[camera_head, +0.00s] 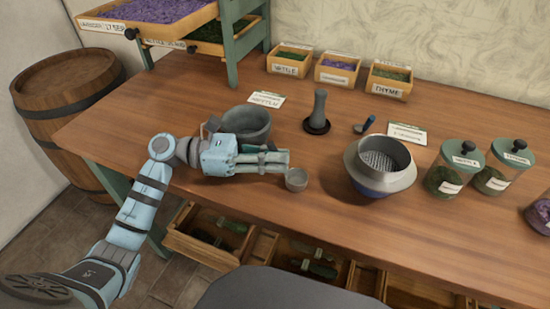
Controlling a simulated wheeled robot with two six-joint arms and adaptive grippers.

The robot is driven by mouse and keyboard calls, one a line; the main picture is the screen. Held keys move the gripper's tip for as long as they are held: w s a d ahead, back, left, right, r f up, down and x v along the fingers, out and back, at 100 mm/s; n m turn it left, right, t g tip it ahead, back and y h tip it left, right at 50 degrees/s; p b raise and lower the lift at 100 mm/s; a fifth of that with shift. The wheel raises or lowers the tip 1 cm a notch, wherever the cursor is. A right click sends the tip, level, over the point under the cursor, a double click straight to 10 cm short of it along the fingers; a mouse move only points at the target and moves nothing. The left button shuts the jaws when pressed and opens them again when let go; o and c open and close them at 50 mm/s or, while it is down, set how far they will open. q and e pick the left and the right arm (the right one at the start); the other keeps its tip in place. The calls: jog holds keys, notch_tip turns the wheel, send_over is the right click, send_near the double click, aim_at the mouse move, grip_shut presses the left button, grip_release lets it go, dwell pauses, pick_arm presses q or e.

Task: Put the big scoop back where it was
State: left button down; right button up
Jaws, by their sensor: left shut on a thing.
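My left gripper (283,163) reaches in from the left over the wooden table. It is shut on what looks like the big scoop. The scoop's grey round bowl (297,181) shows just beyond the fingertips, with its open side up. Its handle is mostly hidden by the fingers. I cannot tell whether the bowl touches the table. My right gripper is not in view.
A dark mortar (247,121) stands just behind my left gripper. A pestle (318,108) stands on a dark base. A sieve (385,158) on a blue bowl (374,187) and lidded jars (455,165) stand to the right. Labelled herb boxes (337,74) line the back.

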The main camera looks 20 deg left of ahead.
pick_arm(q)
jog(key=shift+f+b, duration=0.15)
jog(key=shift+b, duration=0.15)
jog(key=c, duration=1.8)
grip_release()
jog(key=shift+o, duration=1)
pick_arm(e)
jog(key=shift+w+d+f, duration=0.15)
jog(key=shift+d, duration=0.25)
